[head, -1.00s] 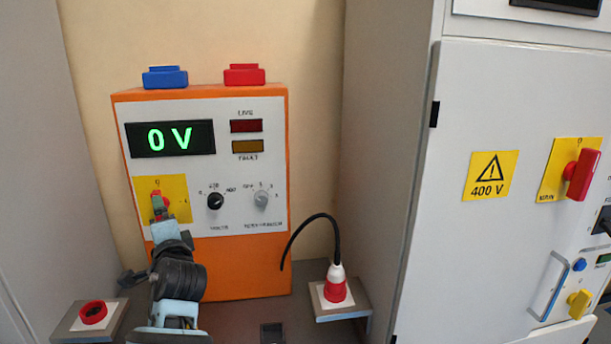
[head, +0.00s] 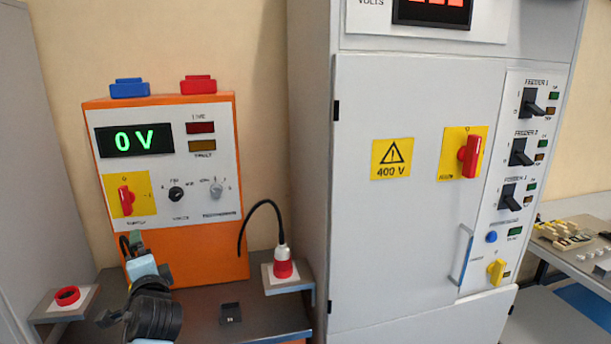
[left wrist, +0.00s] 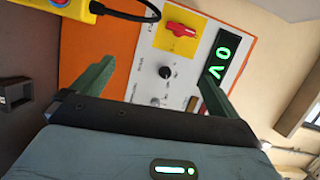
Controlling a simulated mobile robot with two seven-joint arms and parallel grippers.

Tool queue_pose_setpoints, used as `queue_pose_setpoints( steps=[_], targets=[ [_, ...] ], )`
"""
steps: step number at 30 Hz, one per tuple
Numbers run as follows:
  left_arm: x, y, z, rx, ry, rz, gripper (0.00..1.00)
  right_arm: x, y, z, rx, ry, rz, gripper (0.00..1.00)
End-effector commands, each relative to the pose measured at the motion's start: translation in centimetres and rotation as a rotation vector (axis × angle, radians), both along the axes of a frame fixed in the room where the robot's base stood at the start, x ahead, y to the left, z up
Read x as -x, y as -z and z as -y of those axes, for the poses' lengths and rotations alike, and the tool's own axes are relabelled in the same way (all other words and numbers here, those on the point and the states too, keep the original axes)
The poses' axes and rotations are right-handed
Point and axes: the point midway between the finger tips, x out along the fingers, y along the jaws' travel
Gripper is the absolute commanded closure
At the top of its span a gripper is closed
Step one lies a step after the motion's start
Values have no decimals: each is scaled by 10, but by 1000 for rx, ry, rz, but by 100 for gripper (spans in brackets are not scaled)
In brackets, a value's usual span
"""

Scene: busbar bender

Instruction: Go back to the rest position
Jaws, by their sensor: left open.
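My left gripper (head: 131,243) is in front of the orange test unit (head: 215,258), below its red rotary switch (head: 126,200) and apart from it. The switch handle stands roughly upright on its yellow plate, and the display (head: 134,141) reads 0 V. In the left wrist view my left gripper (left wrist: 156,72) is open, with nothing between its green fingers. Beyond them are the red switch (left wrist: 184,31), a black knob (left wrist: 165,72) and the display (left wrist: 221,57). My right gripper is not in view.
A grey cabinet (head: 395,255) with a 400 V sign and a red main switch (head: 469,156) stands to the right. A red socket (head: 67,295) is at left, a small black holder (head: 230,313) on the bench.

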Motion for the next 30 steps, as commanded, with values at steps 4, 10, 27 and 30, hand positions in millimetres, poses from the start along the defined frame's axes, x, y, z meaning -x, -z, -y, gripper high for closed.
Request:
queue_pose_setpoints(
  steps=[4,10,27,30],
  targets=[
    [15,55,11,96,65,-20,1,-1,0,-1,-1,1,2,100],
    [55,145,34,302,162,-58,1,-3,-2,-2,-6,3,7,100],
    [313,359,117,1249,137,-239,1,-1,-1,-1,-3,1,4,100],
    [348,369,125,1364,90,-253,1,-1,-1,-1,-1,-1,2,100]
  ],
)
